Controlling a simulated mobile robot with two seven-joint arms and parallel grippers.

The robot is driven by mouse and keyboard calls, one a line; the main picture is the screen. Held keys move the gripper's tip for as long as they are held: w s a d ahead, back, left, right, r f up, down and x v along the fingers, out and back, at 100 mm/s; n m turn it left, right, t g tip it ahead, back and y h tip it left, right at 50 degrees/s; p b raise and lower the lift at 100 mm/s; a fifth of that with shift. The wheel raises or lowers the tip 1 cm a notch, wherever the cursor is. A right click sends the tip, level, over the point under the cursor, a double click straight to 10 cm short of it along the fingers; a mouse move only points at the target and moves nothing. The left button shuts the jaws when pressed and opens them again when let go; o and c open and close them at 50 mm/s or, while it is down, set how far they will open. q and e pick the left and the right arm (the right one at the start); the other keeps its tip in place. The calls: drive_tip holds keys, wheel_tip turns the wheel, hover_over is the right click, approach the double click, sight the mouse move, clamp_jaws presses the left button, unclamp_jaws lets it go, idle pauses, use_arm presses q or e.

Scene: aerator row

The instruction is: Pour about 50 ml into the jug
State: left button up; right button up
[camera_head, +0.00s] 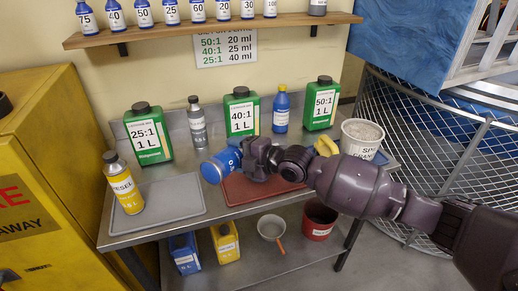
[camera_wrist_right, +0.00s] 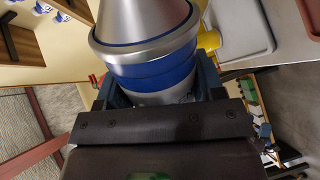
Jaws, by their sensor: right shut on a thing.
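Three green jugs stand along the back of the steel bench, labelled 25:1 1 L (camera_head: 150,138), 40:1 1 L (camera_head: 242,116) and 50:1 1 L (camera_head: 320,106). All are upright with dark caps. The view does not tell which jug is meant. My right gripper (camera_head: 257,158) is shut on a blue and silver bottle (camera_head: 217,166), held tilted over the bench in front of the 40:1 jug. In the right wrist view the bottle (camera_wrist_right: 153,60) has a silver conical top and fills the space between the fingers. My left gripper is not in view.
A yellow diesel bottle (camera_head: 122,184) stands by a grey tray (camera_head: 178,200); a red tray (camera_head: 240,190) lies under my arm. A grey bottle (camera_head: 197,125), a blue bottle (camera_head: 282,110) and a white tub (camera_head: 360,138) stand behind. A shelf (camera_head: 215,29) hangs above.

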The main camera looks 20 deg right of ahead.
idle(0.3)
drive_tip(key=shift+f, duration=0.1)
drive_tip(key=f+n, duration=0.1)
drive_tip(key=n+t+h+p, duration=0.1)
drive_tip(key=n, duration=0.1)
drive_tip(key=shift+s+f+p, duration=0.2)
drive_tip(key=shift+f+p, duration=0.1)
drive_tip(key=shift+f, duration=0.05)
wheel_tip(320, 180, down, 2)
drive_tip(key=shift+s+a+f+n+b, duration=0.1)
drive_tip(key=shift+a+n+b, duration=0.05)
drive_tip(key=shift+n+b, duration=0.35)
